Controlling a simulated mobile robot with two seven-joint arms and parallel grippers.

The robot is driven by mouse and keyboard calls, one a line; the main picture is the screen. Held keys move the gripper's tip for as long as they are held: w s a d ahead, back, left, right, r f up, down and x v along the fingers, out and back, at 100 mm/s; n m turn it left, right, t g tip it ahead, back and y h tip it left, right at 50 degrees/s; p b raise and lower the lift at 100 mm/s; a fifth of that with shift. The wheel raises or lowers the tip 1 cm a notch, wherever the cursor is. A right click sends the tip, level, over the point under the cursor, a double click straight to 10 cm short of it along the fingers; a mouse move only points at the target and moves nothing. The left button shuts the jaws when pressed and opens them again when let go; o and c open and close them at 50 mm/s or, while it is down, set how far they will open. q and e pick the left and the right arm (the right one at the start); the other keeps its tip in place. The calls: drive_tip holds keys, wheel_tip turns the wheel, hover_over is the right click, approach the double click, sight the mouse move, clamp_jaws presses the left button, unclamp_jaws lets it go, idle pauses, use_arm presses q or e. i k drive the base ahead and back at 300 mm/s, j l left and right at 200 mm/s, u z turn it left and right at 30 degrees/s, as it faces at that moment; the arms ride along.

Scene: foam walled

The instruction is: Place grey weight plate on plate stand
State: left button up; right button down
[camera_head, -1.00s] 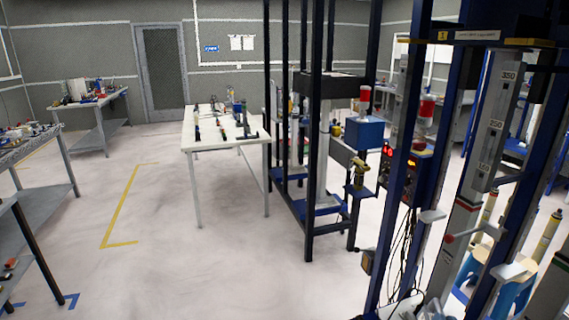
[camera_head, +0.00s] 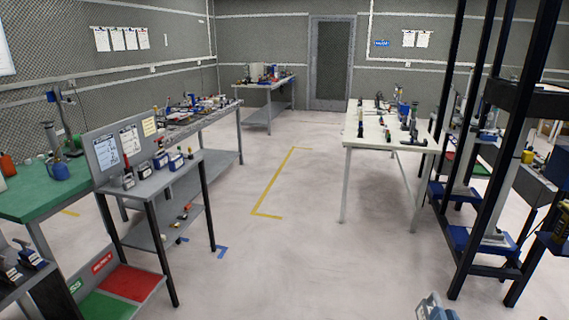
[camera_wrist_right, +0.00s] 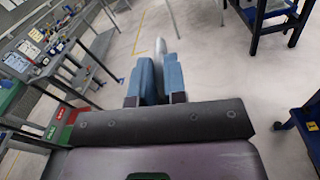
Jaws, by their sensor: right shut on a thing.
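My right gripper (camera_wrist_right: 156,80) shows its two blue fingers in the right wrist view, shut on a thin light-grey disc seen edge-on, the grey weight plate (camera_wrist_right: 161,47). The plate sticks out beyond the fingertips, above the floor. In the head view only the tip of the right gripper (camera_head: 437,307) shows at the bottom edge, right of centre. The plate cannot be told apart from the fingers there. My left gripper is not in view. I cannot pick out the plate stand for certain in either view.
A white table (camera_head: 388,137) with small tools stands ahead to the right, beside a dark-framed rack (camera_head: 480,272). At left are a grey two-level bench (camera_head: 150,190) and a green-topped table (camera_head: 40,195). Open floor (camera_head: 300,250) with a yellow corner line lies between.

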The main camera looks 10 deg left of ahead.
sight(146, 190)
drive_tip(key=i+j+u, duration=0.1)
drive_tip(key=u, duration=0.25)
drive_tip(key=i+j+u, duration=0.1)
drive_tip(key=u, duration=0.25)
drive_tip(key=i+u, duration=0.7)
drive_tip(key=i+l+u, duration=0.15)
drive_tip(key=u, duration=0.3)
drive_tip(key=i+l+u, duration=0.35)
drive_tip(key=i+l, duration=1.25)
